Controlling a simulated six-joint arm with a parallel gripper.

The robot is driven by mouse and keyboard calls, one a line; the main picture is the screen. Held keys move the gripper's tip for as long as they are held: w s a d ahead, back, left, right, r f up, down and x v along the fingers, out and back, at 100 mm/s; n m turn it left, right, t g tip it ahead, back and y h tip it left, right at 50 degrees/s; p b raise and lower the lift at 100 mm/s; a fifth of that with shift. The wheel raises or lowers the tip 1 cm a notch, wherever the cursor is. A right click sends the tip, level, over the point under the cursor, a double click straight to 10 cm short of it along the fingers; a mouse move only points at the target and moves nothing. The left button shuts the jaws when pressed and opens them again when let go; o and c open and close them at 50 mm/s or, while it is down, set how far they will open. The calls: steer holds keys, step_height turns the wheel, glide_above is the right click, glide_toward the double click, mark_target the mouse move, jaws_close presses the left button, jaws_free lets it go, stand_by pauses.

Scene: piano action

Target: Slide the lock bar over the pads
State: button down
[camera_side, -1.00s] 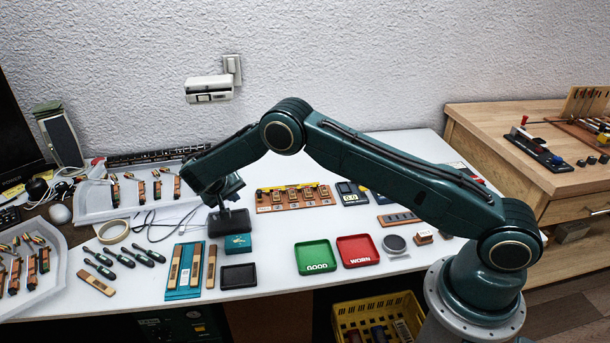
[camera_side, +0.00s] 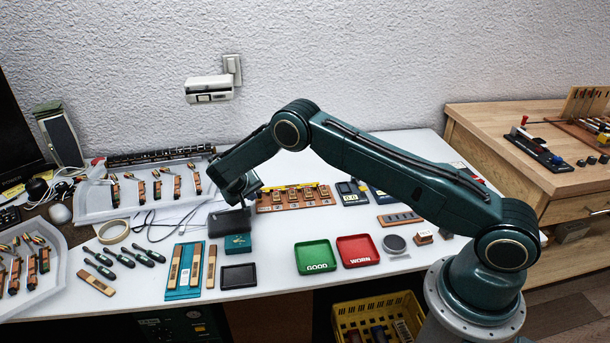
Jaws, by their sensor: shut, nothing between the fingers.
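A brown rack (camera_side: 296,207) stands on the white table, with several pale pads (camera_side: 308,192) in a row. A yellow strip (camera_side: 290,187), which looks like the lock bar, runs along the rack's upper part; at this size I cannot tell how far it covers the pads. My gripper (camera_side: 243,203) is shut and empty, just left of the rack's left end. Its fingertips are small and dark against the dark block below, so I cannot tell whether they touch anything.
A dark block (camera_side: 227,223) and a teal box (camera_side: 238,244) stand below my gripper. A green tray (camera_side: 314,256) and a red tray (camera_side: 358,250) lie in front of the rack. Dark gauges (camera_side: 350,192) stand right of it. A white tray (camera_side: 95,205) is at the left.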

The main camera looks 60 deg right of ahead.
steer(key=shift+d, duration=0.1)
steer(key=shift+s+d, duration=1.15)
steer(key=shift+s, duration=0.1)
steer(key=a, duration=0.1)
steer(key=w+a, duration=0.1)
steer(key=a, duration=0.2)
steer(key=shift+w+a, duration=0.15)
steer(key=shift+w, duration=0.15)
steer(key=v, duration=1)
